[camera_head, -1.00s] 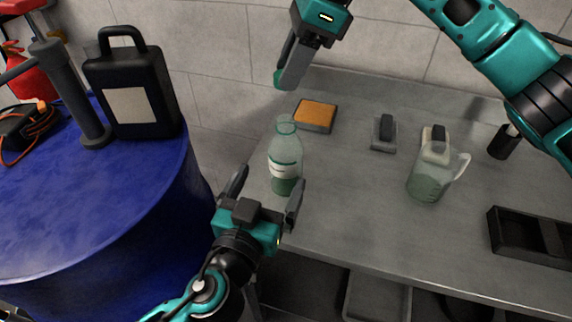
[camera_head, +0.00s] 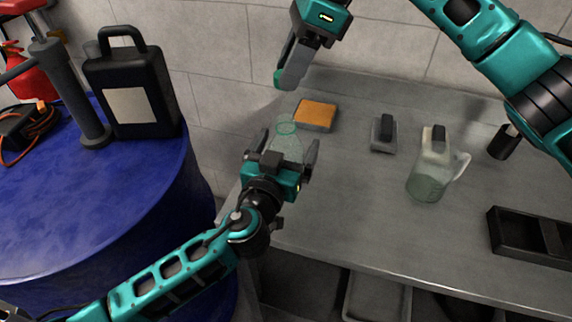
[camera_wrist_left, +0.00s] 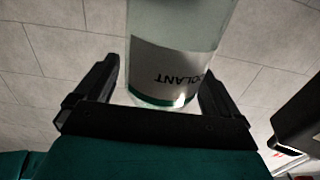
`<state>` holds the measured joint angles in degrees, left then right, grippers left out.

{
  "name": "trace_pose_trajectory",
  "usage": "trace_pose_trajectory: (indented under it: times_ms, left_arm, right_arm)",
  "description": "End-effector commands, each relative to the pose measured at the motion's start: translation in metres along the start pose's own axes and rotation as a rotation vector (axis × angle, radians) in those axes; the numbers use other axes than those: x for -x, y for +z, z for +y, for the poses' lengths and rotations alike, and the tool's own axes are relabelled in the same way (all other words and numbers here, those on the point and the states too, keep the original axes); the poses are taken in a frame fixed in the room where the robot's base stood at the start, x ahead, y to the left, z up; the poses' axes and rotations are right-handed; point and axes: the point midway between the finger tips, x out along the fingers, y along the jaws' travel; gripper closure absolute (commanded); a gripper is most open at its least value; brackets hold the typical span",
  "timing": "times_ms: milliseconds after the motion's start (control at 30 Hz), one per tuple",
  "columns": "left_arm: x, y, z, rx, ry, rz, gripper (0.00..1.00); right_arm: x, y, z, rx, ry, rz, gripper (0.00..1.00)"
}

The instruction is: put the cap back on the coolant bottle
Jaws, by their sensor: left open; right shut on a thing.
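The coolant bottle (camera_head: 287,128) stands upright and uncapped at the left end of the grey bench. In the left wrist view its labelled body (camera_wrist_left: 175,65) rises between the fingers. My left gripper (camera_head: 289,149) is open, with one finger on each side of the bottle; gaps show between fingers and bottle. The lower bottle is hidden behind this gripper in the head view. My right gripper (camera_head: 283,76) is above and behind the bottle, shut on a small green thing that looks like the cap (camera_head: 279,77), mostly hidden by the fingers.
An orange sponge (camera_head: 315,115) lies behind the bottle. A grey block with a black handle (camera_head: 384,133), a clear jug (camera_head: 430,178) and a black tray (camera_head: 535,236) stand to the right. A blue drum (camera_head: 90,210) bears a black canister (camera_head: 132,85) at left.

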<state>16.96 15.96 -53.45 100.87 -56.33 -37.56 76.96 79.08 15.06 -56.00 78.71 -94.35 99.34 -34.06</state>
Motion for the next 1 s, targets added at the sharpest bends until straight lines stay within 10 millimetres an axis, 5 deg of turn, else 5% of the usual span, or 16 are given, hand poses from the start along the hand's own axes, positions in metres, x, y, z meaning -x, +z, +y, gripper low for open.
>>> trace_pose_trajectory:
  times_ms: [833,1000]
  left_arm:
    - [0.0004,0.0002,-0.0002,0.0,0.0,0.0,0.83]
    - [0.0004,0.0003,-0.0003,-0.001,-0.001,0.0,0.84]
  right_arm:
    - [0.0,0.0,0.0,0.0,0.0,0.0,0.9]
    - [-0.0052,-0.0023,0.0,-0.001,0.001,0.0,0.9]
